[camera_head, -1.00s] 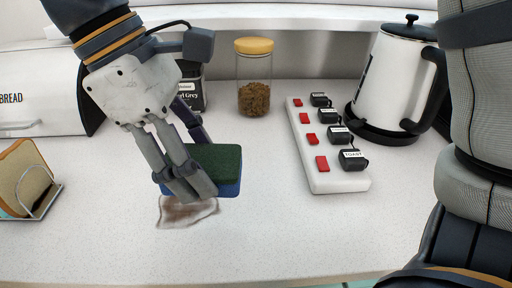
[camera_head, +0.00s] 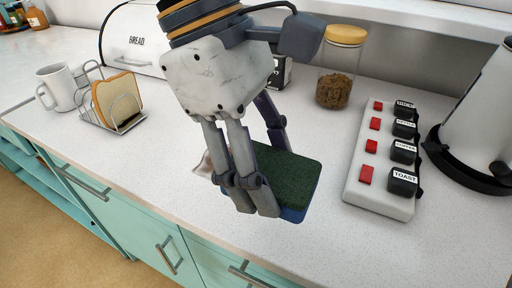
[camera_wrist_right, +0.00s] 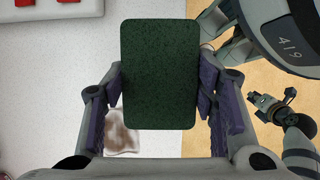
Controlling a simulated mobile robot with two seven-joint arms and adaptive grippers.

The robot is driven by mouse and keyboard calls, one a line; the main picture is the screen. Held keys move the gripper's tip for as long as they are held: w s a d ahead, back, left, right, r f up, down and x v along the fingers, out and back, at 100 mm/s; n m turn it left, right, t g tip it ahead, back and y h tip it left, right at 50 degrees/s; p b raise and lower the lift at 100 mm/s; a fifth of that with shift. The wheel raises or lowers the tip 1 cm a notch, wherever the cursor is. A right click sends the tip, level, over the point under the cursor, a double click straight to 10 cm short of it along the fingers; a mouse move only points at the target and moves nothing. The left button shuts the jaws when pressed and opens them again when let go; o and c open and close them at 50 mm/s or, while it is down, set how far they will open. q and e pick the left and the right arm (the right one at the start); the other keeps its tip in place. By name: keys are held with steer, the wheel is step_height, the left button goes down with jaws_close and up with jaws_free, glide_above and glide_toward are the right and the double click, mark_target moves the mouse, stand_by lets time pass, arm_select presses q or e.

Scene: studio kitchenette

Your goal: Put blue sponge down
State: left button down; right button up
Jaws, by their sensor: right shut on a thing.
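The blue sponge (camera_head: 297,213) has a dark green top and a blue underside. My right gripper (camera_head: 250,185) is shut on it, with a finger on each side, and holds it near the counter's front edge. It appears raised above the counter, though the gap is hard to judge. In the right wrist view the green face of the sponge (camera_wrist_right: 160,75) fills the space between the fingers. A brown-stained whitish patch (camera_wrist_right: 122,132) lies on the counter beside it, mostly hidden by my gripper in the head view. Part of my other arm shows at the right of the wrist view; its gripper's state is unclear.
A white switch strip (camera_head: 378,200) with red switches and labelled black plugs lies right of the sponge, beside a kettle (camera_head: 480,125). A jar (camera_head: 339,65) stands behind. Toast in a rack (camera_head: 122,117), a mug (camera_head: 58,88) and a bread bin (camera_head: 135,40) are left. Front counter is clear.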

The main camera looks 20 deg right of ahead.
steer(key=d+f, duration=0.1)
steer(key=f, duration=0.1)
steer(key=w+d+f, duration=0.1)
steer(key=f, duration=0.1)
steer(key=w+d+f, duration=0.1)
steer(key=d+f, duration=0.1)
steer(key=shift+w, duration=0.15)
step_height(320, 180, down, 3)
steer(key=shift+r+b, duration=0.1)
steer(key=shift+b, duration=0.35)
steer(key=shift+f, duration=0.25)
steer(key=shift+f, duration=0.15)
steer(key=o, duration=1)
steer(key=shift+f, duration=0.1)
steer(key=shift+r, duration=0.2)
steer(key=v, duration=1.2)
steer(key=shift+r, duration=0.3)
